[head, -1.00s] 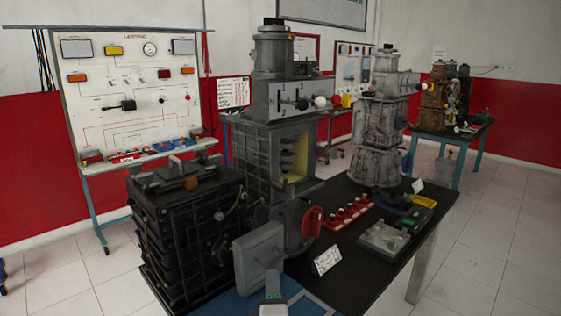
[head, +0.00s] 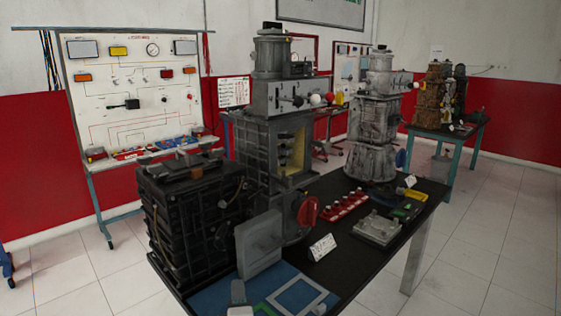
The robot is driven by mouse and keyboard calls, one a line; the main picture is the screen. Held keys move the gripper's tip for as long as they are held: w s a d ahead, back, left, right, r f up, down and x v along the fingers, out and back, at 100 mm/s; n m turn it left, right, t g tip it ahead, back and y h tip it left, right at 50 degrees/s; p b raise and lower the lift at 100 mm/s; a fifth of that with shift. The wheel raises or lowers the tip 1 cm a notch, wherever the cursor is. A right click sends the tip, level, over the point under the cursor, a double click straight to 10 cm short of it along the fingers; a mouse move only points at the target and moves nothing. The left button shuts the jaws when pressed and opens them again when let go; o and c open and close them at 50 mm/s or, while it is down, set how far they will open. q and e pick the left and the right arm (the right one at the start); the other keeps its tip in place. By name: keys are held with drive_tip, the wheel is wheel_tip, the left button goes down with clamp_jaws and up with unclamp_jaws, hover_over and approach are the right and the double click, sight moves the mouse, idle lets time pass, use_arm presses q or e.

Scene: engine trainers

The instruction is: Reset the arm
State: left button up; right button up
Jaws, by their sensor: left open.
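My left gripper (head: 239,300) shows as a small grey shape at the bottom edge, left of the picture's middle. It is in front of the blue mat (head: 212,301) on the near end of the table, and its jaws are open. I see nothing held in it; most of the arm is cut off by the frame. My right gripper is not in view.
Close by on the dark table (head: 365,262) stand a black engine block (head: 192,225), a grey square plate (head: 259,245) and a tall grey engine (head: 270,100). A white frame (head: 284,303) lies on the mat. Tiled floor (head: 480,245) is clear at right.

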use_arm(q)
drive_tip(key=s+a+f+m+g+h, duration=0.1)
drive_tip(key=s+a+f+m+g, duration=0.25)
drive_tip(key=f, duration=0.65)
drive_tip(key=s+a+f+g+h, duration=0.1)
drive_tip(key=s+a+f+g, duration=0.2)
drive_tip(key=s+a+f, duration=0.5)
drive_tip(key=s+d+f+m+g+h, duration=0.1)
drive_tip(key=s+d+f+m+g, duration=0.2)
drive_tip(key=s, duration=0.4)
drive_tip(key=s+d+f+m+g+h, duration=0.2)
drive_tip(key=s+d+f+m+g, duration=0.1)
drive_tip(key=s+m, duration=0.3)
drive_tip(key=s+d+f+m+g+h+p, duration=0.1)
drive_tip(key=s+d+f+m+g+h, duration=0.1)
drive_tip(key=s+f+m, duration=0.3)
drive_tip(key=s+d+g, duration=0.1)
drive_tip(key=s, duration=0.1)
drive_tip(key=shift+s+f, duration=0.35)
drive_tip(key=shift+s, duration=0.05)
drive_tip(key=shift+d+g, duration=0.1)
drive_tip(key=shift+g, duration=0.15)
